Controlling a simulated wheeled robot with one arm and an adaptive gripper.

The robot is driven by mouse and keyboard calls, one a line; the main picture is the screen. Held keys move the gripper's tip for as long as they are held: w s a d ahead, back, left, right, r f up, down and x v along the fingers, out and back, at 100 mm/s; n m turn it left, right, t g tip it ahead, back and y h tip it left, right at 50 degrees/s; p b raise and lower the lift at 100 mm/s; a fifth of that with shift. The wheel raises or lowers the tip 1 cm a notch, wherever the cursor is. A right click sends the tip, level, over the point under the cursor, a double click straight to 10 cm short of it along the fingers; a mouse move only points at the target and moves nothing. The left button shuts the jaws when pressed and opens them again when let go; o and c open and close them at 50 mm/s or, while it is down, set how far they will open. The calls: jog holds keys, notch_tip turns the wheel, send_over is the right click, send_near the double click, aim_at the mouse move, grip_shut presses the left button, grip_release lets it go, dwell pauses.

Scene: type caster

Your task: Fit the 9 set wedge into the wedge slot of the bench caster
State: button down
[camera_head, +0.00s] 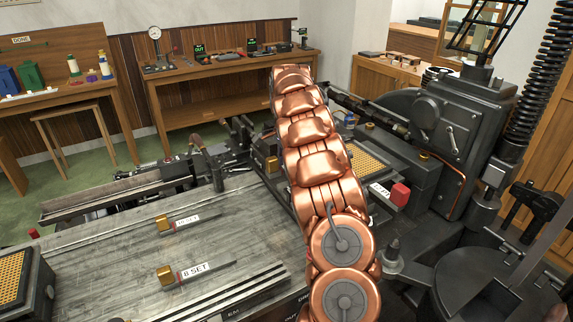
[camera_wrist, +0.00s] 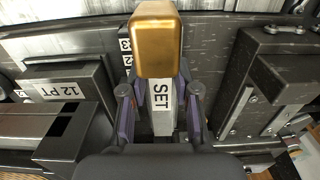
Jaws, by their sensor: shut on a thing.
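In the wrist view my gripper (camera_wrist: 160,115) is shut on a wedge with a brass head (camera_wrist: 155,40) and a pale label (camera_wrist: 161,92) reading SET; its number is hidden. The wedge lies between the two fingers, head toward the top of the picture. Its far end is hidden by my gripper. In the head view my copper arm hides my gripper and this wedge. The bench caster (camera_head: 455,125) is the dark machine at right. I cannot make out its wedge slot for sure.
Two other brass-headed wedges lie on the metal bench top (camera_head: 110,270): one marked 8 SET (camera_head: 195,270), one with a blurred label (camera_head: 188,219). A block marked 12 PT (camera_wrist: 65,88) stands left of my gripper. A dark raised block (camera_wrist: 250,85) stands close at right.

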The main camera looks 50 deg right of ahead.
jog(key=shift+w+a+r, duration=0.1)
jog(key=b, duration=0.2)
send_over(285, 183)
jog(key=s+a, duration=0.2)
jog(key=shift+f, duration=2.65)
jog(key=shift+f, duration=0.15)
jog(key=shift+s+a+f+b, duration=0.15)
jog(key=shift+f+b, duration=0.1)
jog(key=shift+f, duration=0.2)
jog(key=shift+s+a+f+b, duration=0.1)
jog(key=shift+s+f+b, duration=0.1)
jog(key=shift+f, duration=0.2)
jog(key=c, duration=1.2)
grip_release()
jog(key=shift+f, duration=0.1)
jog(key=shift+c, duration=0.2)
jog(key=o, duration=0.3)
jog(key=shift+w+d+f, duration=0.1)
jog(key=shift+w+d, duration=0.05)
jog(key=shift+w, duration=0.1)
jog(key=shift+o, duration=0.9)
jog(key=shift+r, duration=0.25)
